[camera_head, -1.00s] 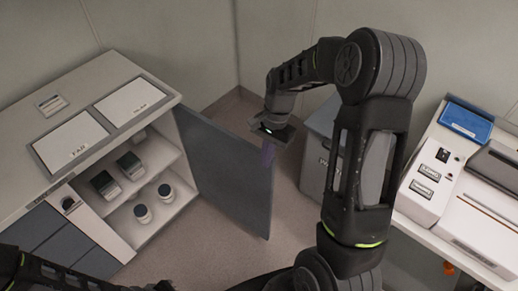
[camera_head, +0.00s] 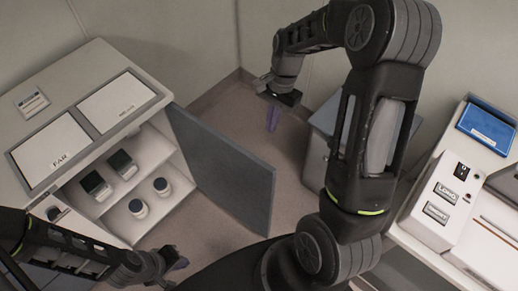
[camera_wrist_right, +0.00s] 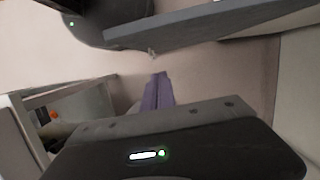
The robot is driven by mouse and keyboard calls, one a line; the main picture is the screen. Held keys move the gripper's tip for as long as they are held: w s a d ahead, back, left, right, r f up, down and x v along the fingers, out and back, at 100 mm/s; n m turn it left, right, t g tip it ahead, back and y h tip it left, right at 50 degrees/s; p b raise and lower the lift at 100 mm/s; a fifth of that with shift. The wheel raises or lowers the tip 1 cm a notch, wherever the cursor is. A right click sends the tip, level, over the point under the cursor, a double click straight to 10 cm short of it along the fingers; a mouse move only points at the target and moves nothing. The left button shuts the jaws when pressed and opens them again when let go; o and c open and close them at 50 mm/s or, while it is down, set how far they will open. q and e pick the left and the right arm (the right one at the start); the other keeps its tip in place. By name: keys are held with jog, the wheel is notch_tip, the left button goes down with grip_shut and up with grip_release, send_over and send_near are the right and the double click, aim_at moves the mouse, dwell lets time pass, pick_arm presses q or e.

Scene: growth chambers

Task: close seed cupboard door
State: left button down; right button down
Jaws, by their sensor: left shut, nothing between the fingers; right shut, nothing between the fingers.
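The seed cupboard (camera_head: 88,218) is at the left in the head view, with its grey-blue door (camera_head: 225,172) swung wide open to the right. The door's edge also shows at the top of the right wrist view (camera_wrist_right: 200,28). My right gripper (camera_head: 272,120) is shut and empty, on the far side of the door and apart from it in the picture. Its purple fingers also show in the right wrist view (camera_wrist_right: 158,92). My left gripper (camera_head: 178,264) is shut and empty, low in front of the cupboard's opening, left of the door's free edge.
Shelves in the cupboard hold dark-topped boxes (camera_head: 122,165) and white jars (camera_head: 138,208). Labelled panels (camera_head: 52,152) lie on its top. A grey bin (camera_head: 318,150) stands behind my right arm. A bench with devices (camera_head: 445,205) is at the right. Floor beyond the door is clear.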

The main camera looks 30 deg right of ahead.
jog(key=s+a+f+p, duration=0.2)
jog(key=a+f, duration=0.4)
jog(key=f, duration=0.3)
jog(key=shift+s+f, duration=0.15)
jog(key=shift+f, duration=0.25)
dwell(0.4)
